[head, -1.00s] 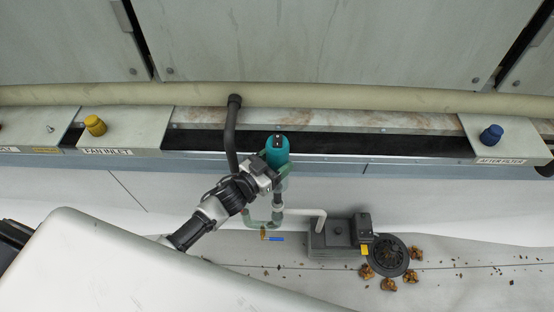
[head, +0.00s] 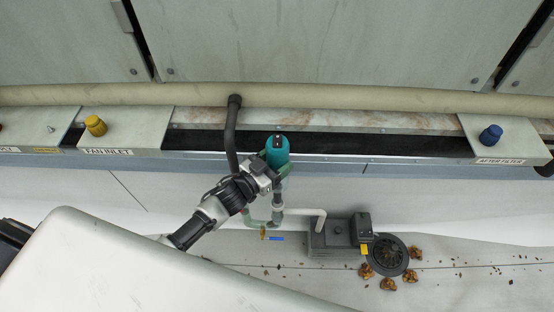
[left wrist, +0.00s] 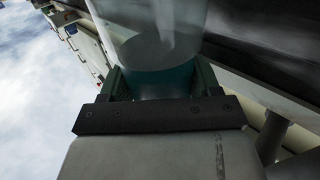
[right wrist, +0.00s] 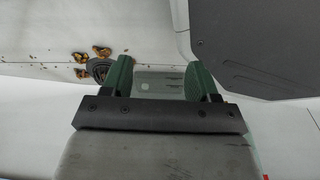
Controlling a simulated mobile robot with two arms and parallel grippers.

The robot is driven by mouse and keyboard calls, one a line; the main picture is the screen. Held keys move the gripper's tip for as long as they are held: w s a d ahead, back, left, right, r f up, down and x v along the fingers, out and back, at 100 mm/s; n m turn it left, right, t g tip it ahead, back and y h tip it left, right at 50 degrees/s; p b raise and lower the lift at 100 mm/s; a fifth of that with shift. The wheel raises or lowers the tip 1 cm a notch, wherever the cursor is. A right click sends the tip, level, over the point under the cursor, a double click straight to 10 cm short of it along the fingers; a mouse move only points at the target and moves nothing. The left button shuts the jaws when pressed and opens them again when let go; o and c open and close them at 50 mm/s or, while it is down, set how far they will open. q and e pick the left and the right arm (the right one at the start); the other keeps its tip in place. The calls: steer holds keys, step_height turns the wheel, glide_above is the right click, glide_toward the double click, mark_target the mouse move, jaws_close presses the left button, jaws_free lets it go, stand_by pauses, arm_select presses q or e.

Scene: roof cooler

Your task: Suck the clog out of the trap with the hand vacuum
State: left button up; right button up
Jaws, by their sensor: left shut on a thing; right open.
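The hand vacuum (head: 277,152) has a teal body and a grey nozzle pointing down in the head view. My left gripper (head: 268,175) is shut on it, and its clear and teal barrel (left wrist: 155,45) fills the space between the fingers in the left wrist view. The nozzle's lower end meets, or lies in front of, the pale trap pipe (head: 262,221) in the head view; I cannot tell whether they touch. A valve with a blue handle (head: 277,239) sits under the trap. My right gripper (right wrist: 170,80) is open and empty over the roof. The clog itself is hidden.
A grey pump box (head: 335,238) stands right of the trap, beside a round drain (head: 390,254) with leaves around it. Yellow (head: 95,126) and blue (head: 491,134) capped ports sit on the cooler ledge. A dark vertical pipe (head: 232,140) stands close left of the vacuum.

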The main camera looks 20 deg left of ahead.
steer(key=shift+w, duration=0.15)
arm_select(q)
steer(key=shift+f, duration=0.2)
steer(key=shift+f+b, duration=0.1)
steer(key=shift+b, duration=0.2)
arm_select(e)
steer(key=shift+w+a+r, duration=0.15)
steer(key=shift+w+r, duration=0.35)
steer(key=shift+w, duration=0.25)
arm_select(q)
steer(key=shift+f, duration=0.2)
arm_select(e)
steer(key=shift+r, duration=0.2)
steer(key=shift+w, duration=0.1)
arm_select(q)
steer(key=shift+f+b, duration=0.45)
steer(key=shift+f, duration=0.05)
arm_select(e)
steer(key=shift+w+a+r, duration=0.15)
steer(key=shift+w+r, duration=0.8)
steer(key=shift+w, duration=0.25)
arm_select(q)
steer(key=shift+f+b, duration=0.35)
steer(key=shift+f, duration=0.05)
arm_select(e)
steer(key=shift+w+a+r, duration=0.1)
steer(key=shift+w+r, duration=0.15)
steer(key=shift+r, duration=0.3)
